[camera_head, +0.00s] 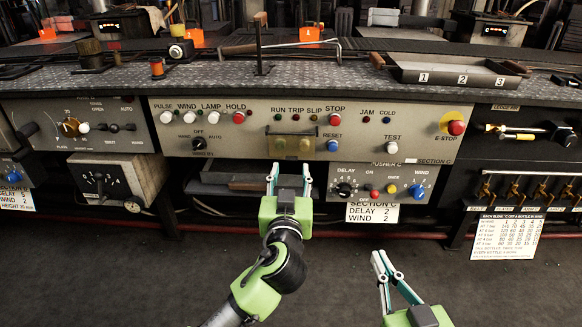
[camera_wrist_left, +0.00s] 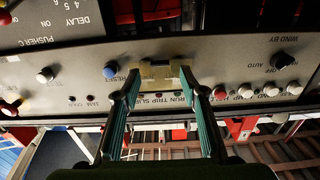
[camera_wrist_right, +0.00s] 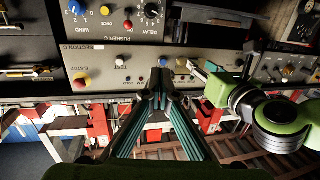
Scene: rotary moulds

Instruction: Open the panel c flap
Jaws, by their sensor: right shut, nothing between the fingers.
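The panel c flap appears to be the small brass-coloured plate (camera_head: 298,148) in the middle of the grey section C panel (camera_head: 235,138), below the RUN, TRIP and SLIP lamps. It lies against the panel face and looks closed. It also shows in the left wrist view (camera_wrist_left: 160,76), upside down, between my fingertips. My left gripper (camera_head: 290,172) is open and empty, pointing at the panel just below the flap; whether it touches cannot be told. My right gripper (camera_head: 384,256) is shut and empty, lower and to the right; its fingertips also meet in the right wrist view (camera_wrist_right: 160,78).
The red E-STOP button (camera_head: 456,127) and white TEST button (camera_head: 391,148) stick out to the right. The blue RESET button (camera_head: 332,146) is close beside the flap. The PUSHER C box (camera_head: 378,184) juts below. Floor in front is clear.

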